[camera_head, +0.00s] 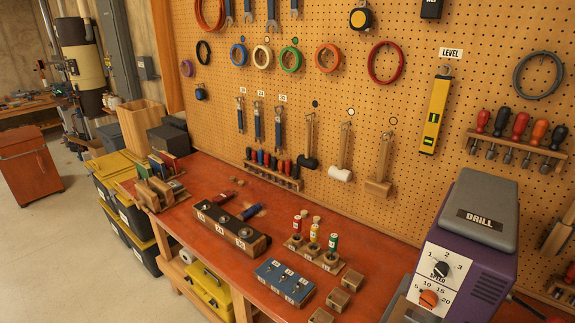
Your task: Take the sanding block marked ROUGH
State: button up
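Three small tan wooden blocks lie in a row near the front edge of the red workbench: a far one (352,279), a middle one (338,299) and a near one (321,315), which is partly cut off by the picture's bottom edge. They look like possible sanding blocks, but I cannot read any marking on them. I see no readable word ROUGH anywhere. My gripper is not in view.
Left of the blocks on the red workbench (335,210) stand a blue labelled rack (284,282), a wooden holder (315,256) with small bottles and a dark numbered block (232,229). A purple drill box (484,225) stands right. A tool-hung pegboard (330,95) rises behind.

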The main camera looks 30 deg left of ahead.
aim_at(225, 198)
jog(key=i+j, duration=0.15)
jog(key=j, duration=0.5)
jog(key=i+j, duration=0.2)
jog(key=j, duration=0.45)
jog(key=i+j, duration=0.15)
jog(key=j, duration=0.55)
jog(key=i+j, duration=0.2)
jog(key=j, duration=0.45)
jog(key=i+j, duration=0.15)
jog(key=j, duration=0.5)
jog(key=i+j, duration=0.2)
jog(key=j, duration=0.45)
jog(key=i+j, duration=0.15)
jog(key=j, duration=0.5)
jog(key=i+j, duration=0.15)
jog(key=j, duration=0.5)
